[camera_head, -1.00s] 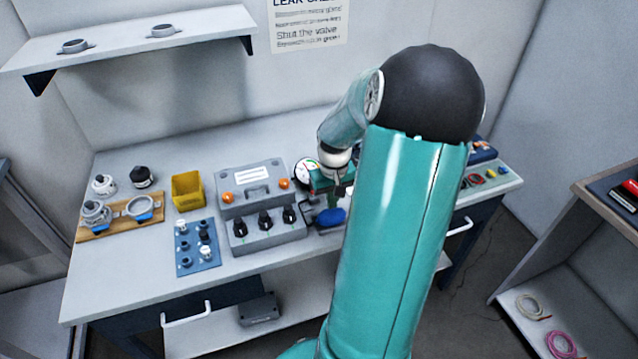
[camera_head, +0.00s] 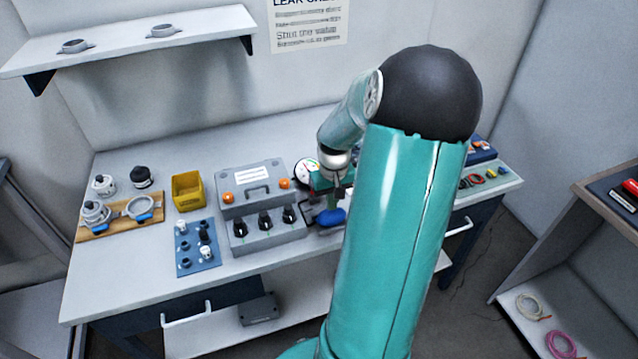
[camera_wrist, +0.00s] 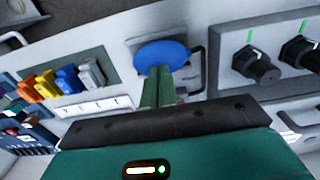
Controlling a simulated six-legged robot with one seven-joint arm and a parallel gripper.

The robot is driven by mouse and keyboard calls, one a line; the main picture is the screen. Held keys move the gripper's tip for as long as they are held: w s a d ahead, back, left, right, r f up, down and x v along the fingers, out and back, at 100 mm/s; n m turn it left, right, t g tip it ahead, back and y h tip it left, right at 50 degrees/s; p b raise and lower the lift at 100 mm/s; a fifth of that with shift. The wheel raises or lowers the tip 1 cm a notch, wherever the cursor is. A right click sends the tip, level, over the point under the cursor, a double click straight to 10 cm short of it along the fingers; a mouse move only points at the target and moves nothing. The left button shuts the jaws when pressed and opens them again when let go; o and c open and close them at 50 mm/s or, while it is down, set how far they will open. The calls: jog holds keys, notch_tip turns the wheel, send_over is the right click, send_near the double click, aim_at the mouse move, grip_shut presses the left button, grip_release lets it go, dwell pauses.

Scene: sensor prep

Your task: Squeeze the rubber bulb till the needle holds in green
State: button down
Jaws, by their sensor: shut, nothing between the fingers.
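The blue rubber bulb (camera_head: 331,217) lies at the front of the bench, right of the grey control box. In the wrist view the bulb (camera_wrist: 162,54) is a smooth blue oval just beyond my fingertips. My gripper (camera_head: 332,200) is over the bulb, pointing down. Its green fingers (camera_wrist: 158,76) are together with nothing between them, and their tips overlap the bulb's near edge in the picture; I cannot tell if they touch it. The round white gauge (camera_head: 306,171) with coloured marks stands behind, partly hidden by my arm. Its needle is too small to read.
The grey control box (camera_head: 262,207) with black knobs stands close to the left of the bulb. A blue tray (camera_head: 197,262) and yellow bin (camera_head: 187,190) are further left. In the wrist view, coloured blocks (camera_wrist: 62,80) stand left of the bulb.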

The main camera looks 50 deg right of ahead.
jog(key=shift+f, duration=1.2)
dwell(0.6)
jog(key=shift+r, duration=3.55)
